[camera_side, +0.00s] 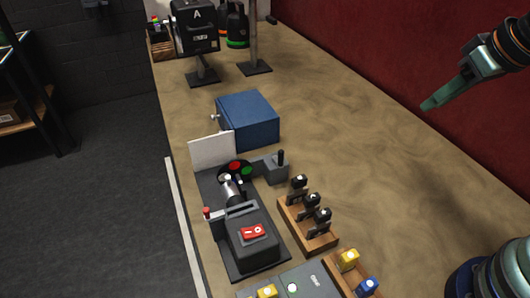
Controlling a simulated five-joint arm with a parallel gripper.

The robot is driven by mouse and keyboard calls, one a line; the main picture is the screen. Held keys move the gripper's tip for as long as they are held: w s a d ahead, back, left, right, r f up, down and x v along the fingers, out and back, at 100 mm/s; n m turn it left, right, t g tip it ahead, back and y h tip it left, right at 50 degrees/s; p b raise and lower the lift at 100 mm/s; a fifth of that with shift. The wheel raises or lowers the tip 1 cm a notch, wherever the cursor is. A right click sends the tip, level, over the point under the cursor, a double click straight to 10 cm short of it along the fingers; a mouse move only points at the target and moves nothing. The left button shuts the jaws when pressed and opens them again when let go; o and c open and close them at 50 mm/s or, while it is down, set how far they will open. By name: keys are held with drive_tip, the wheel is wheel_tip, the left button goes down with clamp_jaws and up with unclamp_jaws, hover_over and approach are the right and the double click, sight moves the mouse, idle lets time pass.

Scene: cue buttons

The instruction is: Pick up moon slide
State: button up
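Three small black slides with pale marks stand upright in a row in a wooden rack: a back one (299,183), a middle one (312,201) and a front one (322,217). The marks are too small to tell which slide shows the moon. The wooden rack (303,236) sits on the table right of a dark machine. My gripper (432,104) is high at the right, well away from the rack and touching nothing. Its fingers appear as one greenish tip, so I cannot tell its opening. No object shows in it.
The dark machine (250,245) has a red switch, a lever and a white screen (213,150). A blue box (248,118) stands behind it. A tray with yellow and blue pieces (348,260) lies in front. The table (370,150) is clear between rack and red wall.

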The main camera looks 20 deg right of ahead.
drive_tip(key=n+g, duration=0.5)
drive_tip(key=n, duration=1.3)
approach(313, 197)
drive_tip(key=shift+y, duration=0.3)
drive_tip(key=f, duration=1.1)
drive_tip(key=shift+w+f, duration=0.3)
clamp_jaws()
